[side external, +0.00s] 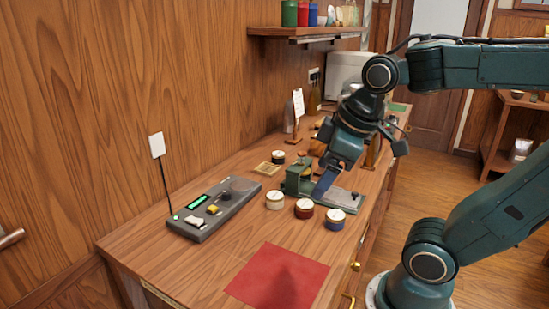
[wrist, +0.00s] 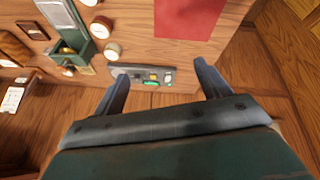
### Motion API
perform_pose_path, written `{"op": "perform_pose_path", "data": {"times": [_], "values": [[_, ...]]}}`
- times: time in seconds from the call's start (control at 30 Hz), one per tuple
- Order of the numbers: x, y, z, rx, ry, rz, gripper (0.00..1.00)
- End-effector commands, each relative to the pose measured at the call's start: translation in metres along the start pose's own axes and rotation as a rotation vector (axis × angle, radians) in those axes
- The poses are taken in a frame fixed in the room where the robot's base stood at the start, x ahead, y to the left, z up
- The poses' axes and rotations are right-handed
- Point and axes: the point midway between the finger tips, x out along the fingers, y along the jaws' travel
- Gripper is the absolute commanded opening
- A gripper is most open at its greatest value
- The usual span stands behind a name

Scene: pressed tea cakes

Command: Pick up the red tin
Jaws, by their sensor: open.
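The red tin (side external: 304,210) stands upright on the wooden counter, with a pale lid and a dark red side. In the wrist view the red tin (wrist: 101,28) is at the upper left, outside the jaws. My gripper (side external: 320,194) is above the counter, behind the red tin in the side view, in front of the green press. The wrist view shows my gripper (wrist: 161,70) with its two fingers wide apart and nothing between them.
A red mat (side external: 278,279) lies at the front. A grey scale (side external: 215,208) with small items is at the left. The green press (side external: 297,177) with its metal base is close to my gripper. A black tin (side external: 278,157) stands farther back.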

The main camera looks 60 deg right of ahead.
Motion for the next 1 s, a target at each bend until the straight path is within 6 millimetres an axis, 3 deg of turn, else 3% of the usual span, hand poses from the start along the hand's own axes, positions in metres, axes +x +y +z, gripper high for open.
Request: {"op": "perform_pose_path", "data": {"times": [0.53, 1.0], "values": [[0.042, 0.074, -0.03, -0.589, -0.172, -0.075, 0.75], [0.096, 0.147, -0.027, -1.083, -0.234, -0.252, 0.75]]}}
